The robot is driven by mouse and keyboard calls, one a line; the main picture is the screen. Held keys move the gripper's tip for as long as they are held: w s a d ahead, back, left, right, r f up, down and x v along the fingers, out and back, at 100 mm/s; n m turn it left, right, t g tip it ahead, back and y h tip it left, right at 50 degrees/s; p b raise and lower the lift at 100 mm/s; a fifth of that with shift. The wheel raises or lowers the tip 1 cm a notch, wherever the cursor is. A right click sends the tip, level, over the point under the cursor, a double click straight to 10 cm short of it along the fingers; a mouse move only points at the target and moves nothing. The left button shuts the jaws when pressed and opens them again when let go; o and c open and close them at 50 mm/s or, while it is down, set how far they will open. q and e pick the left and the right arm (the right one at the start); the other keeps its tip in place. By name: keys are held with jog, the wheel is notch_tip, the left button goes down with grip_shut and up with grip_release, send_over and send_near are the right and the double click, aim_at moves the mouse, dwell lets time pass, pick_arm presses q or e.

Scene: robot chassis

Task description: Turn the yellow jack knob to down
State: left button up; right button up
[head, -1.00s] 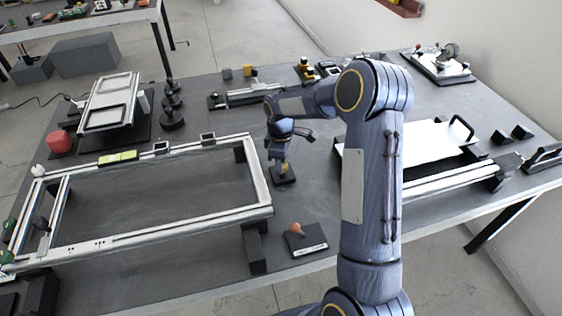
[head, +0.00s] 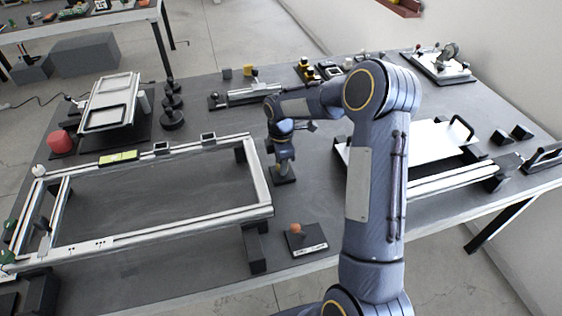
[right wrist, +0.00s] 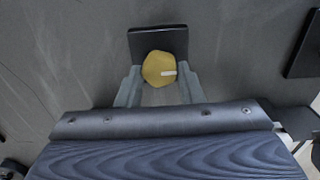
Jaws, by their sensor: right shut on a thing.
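The yellow jack knob (right wrist: 159,68) sits over a black base plate (right wrist: 157,41) in the right wrist view. A white mark on its top points to the right in that view. My right gripper (right wrist: 159,88) is shut on the knob, with one finger on each side of it. In the head view, my right gripper (head: 284,166) is low over the black base (head: 283,176) just right of the aluminium frame, and it hides most of the knob. My left gripper is not in view.
The aluminium frame (head: 170,217) stands left of my right gripper. A small plate with an orange knob (head: 296,229) lies near the table's front edge. A white panel (head: 412,146) on rails lies to the right, partly behind my right arm.

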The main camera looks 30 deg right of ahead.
dwell(0.3)
jog(key=o, duration=1)
jog(key=shift+c, duration=0.2)
notch_tip(320, 180, up, 7)
jog(key=shift+r, duration=0.4)
